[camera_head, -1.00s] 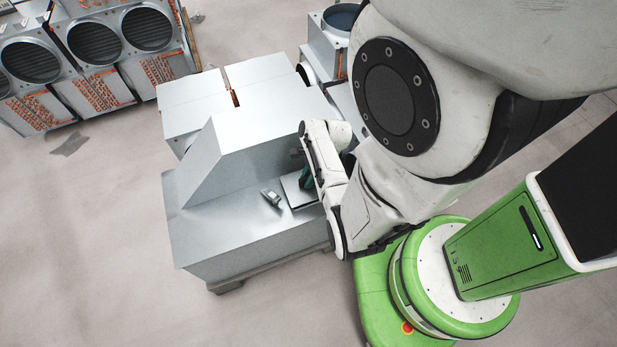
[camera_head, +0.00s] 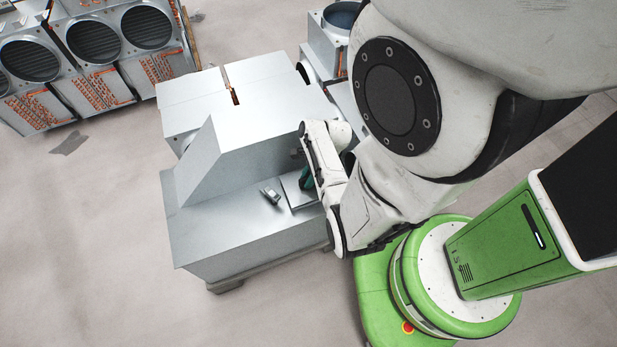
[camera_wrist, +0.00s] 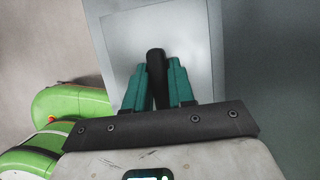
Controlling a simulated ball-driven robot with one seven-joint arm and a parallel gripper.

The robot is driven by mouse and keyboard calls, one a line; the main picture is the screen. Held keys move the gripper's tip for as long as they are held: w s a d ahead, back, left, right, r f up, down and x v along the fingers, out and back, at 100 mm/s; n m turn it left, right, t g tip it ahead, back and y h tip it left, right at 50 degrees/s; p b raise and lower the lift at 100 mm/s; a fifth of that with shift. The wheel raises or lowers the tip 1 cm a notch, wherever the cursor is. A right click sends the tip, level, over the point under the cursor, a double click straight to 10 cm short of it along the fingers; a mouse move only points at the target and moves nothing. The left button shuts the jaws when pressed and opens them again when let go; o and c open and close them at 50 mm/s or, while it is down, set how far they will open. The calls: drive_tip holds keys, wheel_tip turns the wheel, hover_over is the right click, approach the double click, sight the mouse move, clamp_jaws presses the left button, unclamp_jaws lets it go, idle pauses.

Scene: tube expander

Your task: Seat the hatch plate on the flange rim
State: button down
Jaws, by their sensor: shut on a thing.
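The hatch plate (camera_head: 297,191) is a flat light-grey square panel on the top face of the metal housing (camera_head: 220,235). In the wrist view the plate (camera_wrist: 195,60) lies below my gripper, with a dark upright handle at its middle. My gripper (camera_wrist: 157,85) has green fingers, one on each side of that black handle (camera_wrist: 155,58), and is shut on it. In the head view my gripper (camera_head: 307,178) is partly hidden by my wrist. The flange rim is not visible; the plate covers the area under it. I cannot tell whether the plate touches the rim.
A small metal latch-like part (camera_head: 271,196) lies on the housing just left of the plate. A sloped raised cover (camera_head: 215,165) stands behind it. More metal units with round openings (camera_head: 95,45) stand at the back left.

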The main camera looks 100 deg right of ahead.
drive_tip(key=shift+f, duration=0.95)
idle(1.7)
idle(0.5)
drive_tip(key=c, duration=0.9)
unclamp_jaws()
drive_tip(key=shift+o, duration=0.2)
drive_tip(key=o, duration=0.4)
drive_tip(key=shift+o, duration=0.2)
drive_tip(key=o, duration=0.3)
drive_tip(key=shift+o, duration=0.6)
